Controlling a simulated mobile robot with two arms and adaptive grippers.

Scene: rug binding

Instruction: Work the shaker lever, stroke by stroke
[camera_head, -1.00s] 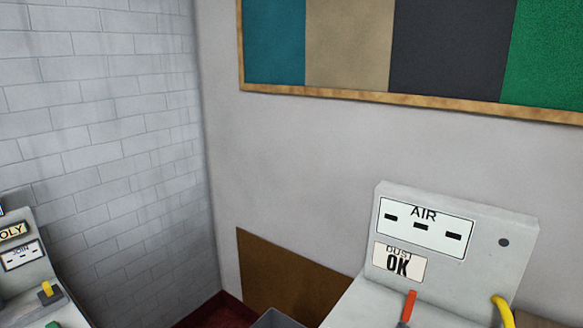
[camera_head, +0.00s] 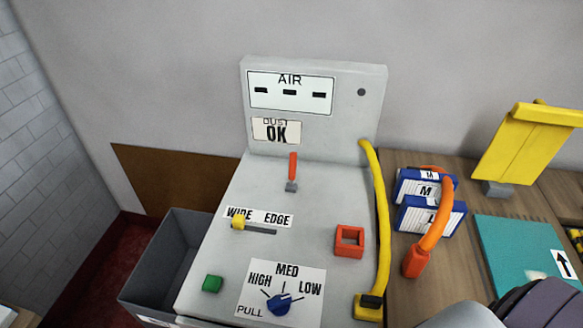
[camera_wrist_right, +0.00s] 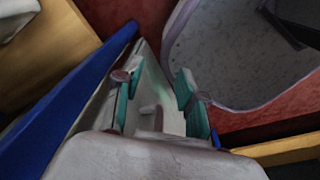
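An orange lever (camera_head: 293,166) on a small grey base stands upright on the grey machine (camera_head: 220,250), just below the DUST OK sign (camera_head: 276,131). No label names it as the shaker lever. No gripper is near it in the head view. My right gripper (camera_wrist_right: 153,88) shows in the right wrist view with its two teal-padded fingers apart and nothing clearly held between them. My left gripper is not in view.
The machine also carries a yellow slider knob (camera_head: 238,223), a green button (camera_head: 212,284), a blue dial (camera_head: 280,304) and a red square frame (camera_head: 349,241). A yellow hose (camera_head: 381,220) runs down its right side. A grey bin (camera_head: 160,263) stands left. An orange-handled tool (camera_head: 434,228) lies right.

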